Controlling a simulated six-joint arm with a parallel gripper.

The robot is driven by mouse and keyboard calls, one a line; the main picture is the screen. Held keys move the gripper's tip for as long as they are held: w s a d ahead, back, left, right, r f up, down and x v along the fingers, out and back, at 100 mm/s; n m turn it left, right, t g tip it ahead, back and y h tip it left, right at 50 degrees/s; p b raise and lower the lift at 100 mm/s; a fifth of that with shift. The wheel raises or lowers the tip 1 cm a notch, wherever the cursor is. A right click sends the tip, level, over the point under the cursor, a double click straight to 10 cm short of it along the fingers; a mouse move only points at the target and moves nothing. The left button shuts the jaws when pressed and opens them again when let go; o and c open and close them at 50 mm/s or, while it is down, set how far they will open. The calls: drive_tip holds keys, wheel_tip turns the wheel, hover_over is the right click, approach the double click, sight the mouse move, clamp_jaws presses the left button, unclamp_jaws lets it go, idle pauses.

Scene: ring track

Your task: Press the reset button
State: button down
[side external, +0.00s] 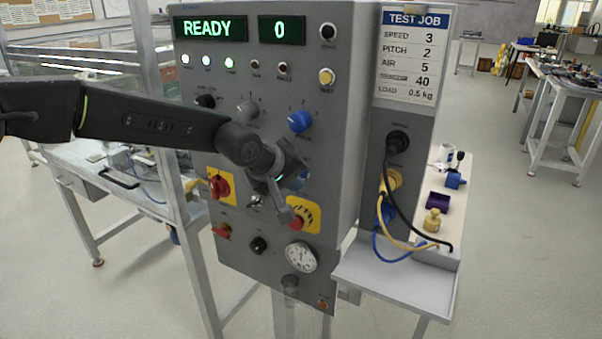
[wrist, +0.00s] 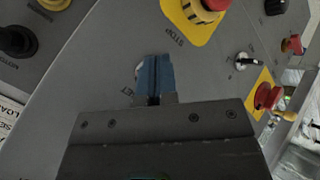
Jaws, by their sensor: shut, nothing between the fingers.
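My gripper (side external: 301,179) is in front of the middle of the grey control panel, with its fingers toward the panel face. In the wrist view its two blue fingertips (wrist: 155,78) are closed together with nothing between them. A label ending in "ET" lies beside the fingers. A pale curved rim (wrist: 138,68), apparently of the reset button, shows just past the fingertips. The fingers hide most of it, and I cannot tell whether they touch it. The displays (side external: 208,28) read READY and 0.
A red stop button (wrist: 209,6) on a yellow plate is near the fingers. A red rotary switch (side external: 219,186), toggle (wrist: 245,61) and blue knob (side external: 300,121) are nearby. A gauge (side external: 301,257) sits lower. Cables (side external: 409,237) hang at the cabinet's right side.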

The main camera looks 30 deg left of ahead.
drive_tip(key=shift+s, duration=0.3)
drive_tip(key=s, duration=0.5)
idle(0.4)
drive_tip(key=shift+w, duration=0.1)
idle(0.4)
drive_tip(key=s+a+r+m+g, duration=0.1)
drive_tip(key=s+a+m, duration=0.2)
drive_tip(key=s, duration=0.6)
drive_tip(key=s+a+r+m+g+y, duration=0.1)
drive_tip(key=s+a+m, duration=0.2)
drive_tip(key=s+a, duration=0.3)
drive_tip(key=s+a+m+g, duration=0.1)
drive_tip(key=s+a+m, duration=0.3)
drive_tip(key=s, duration=1)
drive_tip(key=shift+a+r+y, duration=0.3)
drive_tip(key=shift+r+y, duration=0.1)
